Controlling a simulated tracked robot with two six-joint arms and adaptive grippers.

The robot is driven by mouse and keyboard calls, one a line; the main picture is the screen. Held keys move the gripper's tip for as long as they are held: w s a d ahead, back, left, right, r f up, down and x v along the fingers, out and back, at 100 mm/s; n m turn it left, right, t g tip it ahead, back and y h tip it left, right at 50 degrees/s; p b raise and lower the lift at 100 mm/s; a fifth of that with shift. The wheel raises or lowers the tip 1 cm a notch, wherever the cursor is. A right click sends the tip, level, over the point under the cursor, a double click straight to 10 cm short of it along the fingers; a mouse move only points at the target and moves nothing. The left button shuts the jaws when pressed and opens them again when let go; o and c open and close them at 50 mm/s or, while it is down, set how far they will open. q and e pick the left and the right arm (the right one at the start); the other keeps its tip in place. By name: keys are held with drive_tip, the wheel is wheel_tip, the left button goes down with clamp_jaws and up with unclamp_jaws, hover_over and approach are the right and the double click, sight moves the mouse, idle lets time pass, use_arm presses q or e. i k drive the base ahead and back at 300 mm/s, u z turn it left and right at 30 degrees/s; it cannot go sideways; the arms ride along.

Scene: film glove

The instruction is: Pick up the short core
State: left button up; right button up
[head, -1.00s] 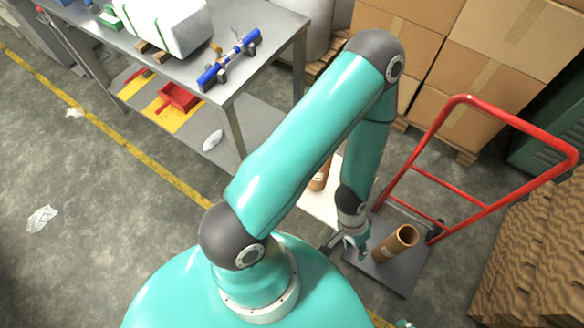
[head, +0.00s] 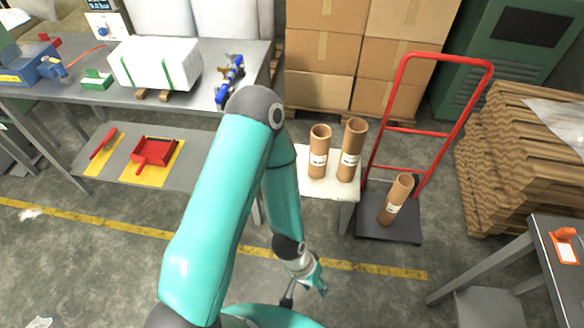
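Three brown cardboard cores with white labels show in the head view. A shorter core (head: 319,158) and a taller core (head: 351,155) stand upright side by side on a small white-topped table. Another core (head: 395,200) leans on the hand truck's plate. Of the pair on the table, the left one is the shorter. My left gripper (head: 305,293) hangs low in front of the white-topped table, apart from all the cores. Its fingers look spread, with nothing between them. My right gripper is out of view.
The white-topped table (head: 324,187) stands beside the red hand truck (head: 392,110). A grey table (head: 560,285) is at lower right.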

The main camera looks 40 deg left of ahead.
sight(320, 134)
drive_tip(key=z, duration=0.05)
drive_tip(key=k, duration=0.35)
drive_tip(key=u, duration=1.45)
drive_tip(key=i, duration=1.7)
